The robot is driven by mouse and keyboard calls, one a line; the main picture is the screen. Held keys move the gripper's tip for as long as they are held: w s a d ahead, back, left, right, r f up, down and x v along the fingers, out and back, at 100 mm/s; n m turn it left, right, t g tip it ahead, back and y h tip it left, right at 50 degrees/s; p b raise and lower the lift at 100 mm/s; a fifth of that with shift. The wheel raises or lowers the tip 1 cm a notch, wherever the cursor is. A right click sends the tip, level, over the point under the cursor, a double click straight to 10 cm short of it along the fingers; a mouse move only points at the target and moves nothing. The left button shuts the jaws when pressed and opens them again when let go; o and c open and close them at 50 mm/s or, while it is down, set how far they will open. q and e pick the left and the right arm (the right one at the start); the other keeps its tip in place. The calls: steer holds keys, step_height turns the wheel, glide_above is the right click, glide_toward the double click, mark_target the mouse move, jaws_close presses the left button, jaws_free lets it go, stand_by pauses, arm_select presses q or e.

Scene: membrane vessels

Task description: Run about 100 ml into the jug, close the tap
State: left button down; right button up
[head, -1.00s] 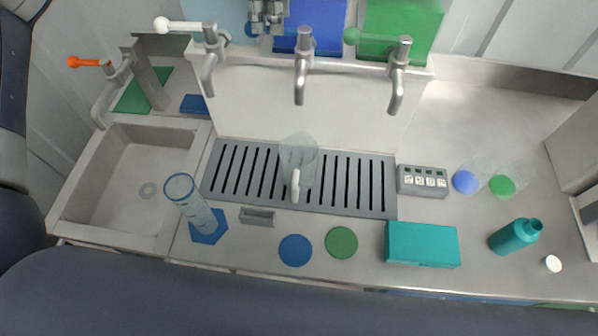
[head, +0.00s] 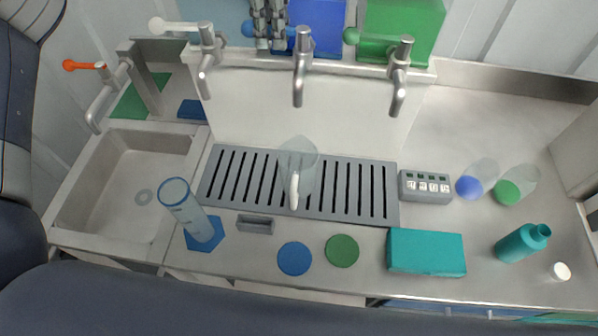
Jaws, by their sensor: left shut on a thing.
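The clear jug (head: 297,160) stands upright on the slotted drain grate (head: 222,200), below the spout of the middle tap (head: 299,85). Its pale handle faces the front. I see no stream and cannot make out a liquid level in the jug. The middle tap has a lever with a blue knob (head: 249,28) pointing left. My left gripper (head: 269,40) comes in at the top edge and is shut on this blue lever, between knob and tap body. Its fingers hide part of the lever. My right gripper is not in view.
Taps with a white knob (head: 157,25) and a green knob (head: 351,36) flank the middle one. An orange-knobbed tap (head: 95,105) serves the sink (head: 120,180). A tall clear cylinder (head: 188,210), teal box (head: 426,252), teal bottle (head: 522,243) and clear cups stand around.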

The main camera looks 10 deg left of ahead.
arm_select(q)
steer(key=shift+a, duration=0.1)
steer(key=shift+s+f+n+b, duration=0.2)
steer(key=shift+n+b, duration=0.2)
steer(key=shift+n, duration=0.2)
steer(key=shift+s+r+n+b, duration=0.15)
steer(key=shift+s+n+b, duration=0.25)
steer(key=shift+n, duration=0.5)
steer(key=shift+s+d+n+b, duration=0.1)
steer(key=shift+s+n+b, duration=0.15)
steer(key=shift+n, duration=0.4)
steer(key=shift+s+d+n+b, duration=0.1)
steer(key=shift+s+n+b, duration=0.15)
steer(key=shift+n, duration=0.4)
steer(key=shift+r, duration=0.1)
stand_by(5.0)
